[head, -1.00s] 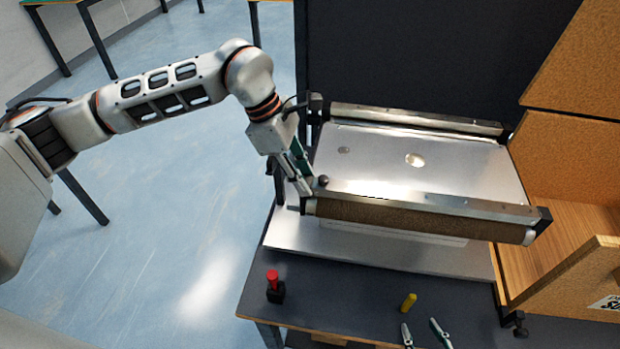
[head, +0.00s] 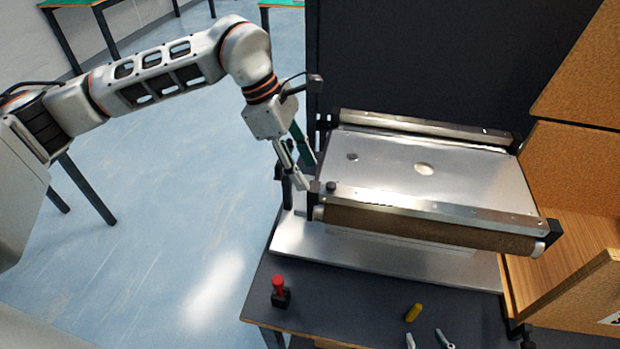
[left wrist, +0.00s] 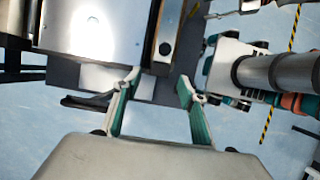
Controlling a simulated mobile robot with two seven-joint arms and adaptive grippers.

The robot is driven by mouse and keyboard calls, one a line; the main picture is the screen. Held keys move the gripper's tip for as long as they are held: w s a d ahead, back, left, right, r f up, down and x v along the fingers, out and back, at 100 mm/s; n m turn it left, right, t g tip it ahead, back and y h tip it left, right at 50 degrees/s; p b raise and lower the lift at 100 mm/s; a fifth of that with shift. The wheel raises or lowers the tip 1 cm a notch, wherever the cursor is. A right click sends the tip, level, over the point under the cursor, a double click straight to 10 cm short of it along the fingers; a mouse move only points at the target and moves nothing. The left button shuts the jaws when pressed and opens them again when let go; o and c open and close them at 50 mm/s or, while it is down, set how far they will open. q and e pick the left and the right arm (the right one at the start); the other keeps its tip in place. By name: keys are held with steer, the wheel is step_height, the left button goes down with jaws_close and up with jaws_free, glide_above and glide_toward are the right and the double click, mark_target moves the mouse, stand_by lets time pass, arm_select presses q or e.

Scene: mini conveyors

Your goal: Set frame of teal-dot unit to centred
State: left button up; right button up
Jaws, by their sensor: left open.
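A small conveyor with a pale metal bed (head: 440,177) stands on the table. Its front rail (head: 430,200) has a brown roller (head: 420,226) below it. I cannot make out a teal dot. My left gripper (head: 308,176) is open and empty, just left of that rail end, pointing down. In the left wrist view its fingers (left wrist: 160,86) are apart, with the conveyor's end beyond. My right gripper (head: 427,341) shows only its spread fingertips at the bottom edge.
A red-topped button (head: 279,288) and a yellow piece (head: 412,313) are on the dark table (head: 345,300) in front. A dark panel (head: 410,60) stands behind the conveyor. Cork-faced boards (head: 575,165) stand close on the right. Floor is open to the left.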

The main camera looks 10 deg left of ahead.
arm_select(q)
steer(key=v, duration=0.7)
steer(key=shift+r, duration=0.2)
steer(key=shift+f, duration=0.1)
arm_select(e)
steer(key=shift+s, duration=0.1)
